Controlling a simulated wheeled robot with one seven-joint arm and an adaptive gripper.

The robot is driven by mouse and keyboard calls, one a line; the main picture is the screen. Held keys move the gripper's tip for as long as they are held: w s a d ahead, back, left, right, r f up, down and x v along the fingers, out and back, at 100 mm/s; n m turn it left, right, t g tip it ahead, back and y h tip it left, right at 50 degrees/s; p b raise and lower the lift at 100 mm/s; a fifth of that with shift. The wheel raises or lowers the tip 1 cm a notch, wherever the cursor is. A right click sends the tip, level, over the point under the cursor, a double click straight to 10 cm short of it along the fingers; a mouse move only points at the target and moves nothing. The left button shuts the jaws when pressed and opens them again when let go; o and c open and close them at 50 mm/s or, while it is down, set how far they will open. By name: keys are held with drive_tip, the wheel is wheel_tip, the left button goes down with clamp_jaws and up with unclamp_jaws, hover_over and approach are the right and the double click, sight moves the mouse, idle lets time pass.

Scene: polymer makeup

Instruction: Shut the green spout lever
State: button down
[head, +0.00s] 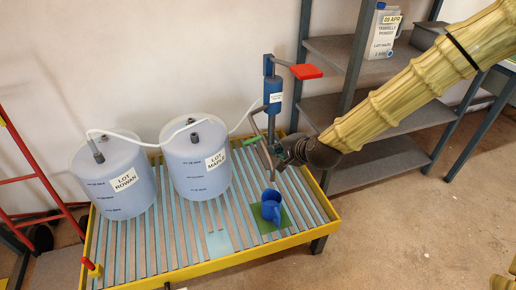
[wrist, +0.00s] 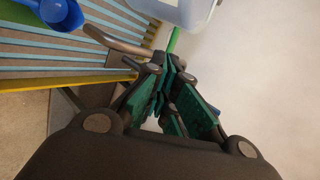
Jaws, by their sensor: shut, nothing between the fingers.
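In the wrist view the lever (wrist: 175,40) is a bright green strip just beyond my fingertips. My gripper (head: 272,153) is at the spout, to the right of the lever; it also shows in the wrist view (wrist: 170,66). Its fingers are shut and hold nothing. I cannot tell whether they touch the lever. The grey metal spout (wrist: 118,41) runs left of the fingers. My gripper partly hides the lever's base.
A blue jug (head: 271,208) stands on a green mat (head: 268,226) below the spout. The drums LOT ROWAN (head: 116,188) and LOT MAPLE (head: 197,165) stand left. The blue pump (head: 273,92) has a red handle (head: 305,71). Grey shelves (head: 340,50) stand behind my arm.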

drive_tip(key=w+r, duration=0.1)
drive_tip(key=r, duration=0.1)
drive_tip(key=b, duration=0.1)
approach(255, 140)
drive_tip(key=x, duration=0.7)
drive_tip(key=shift+m, duration=0.3)
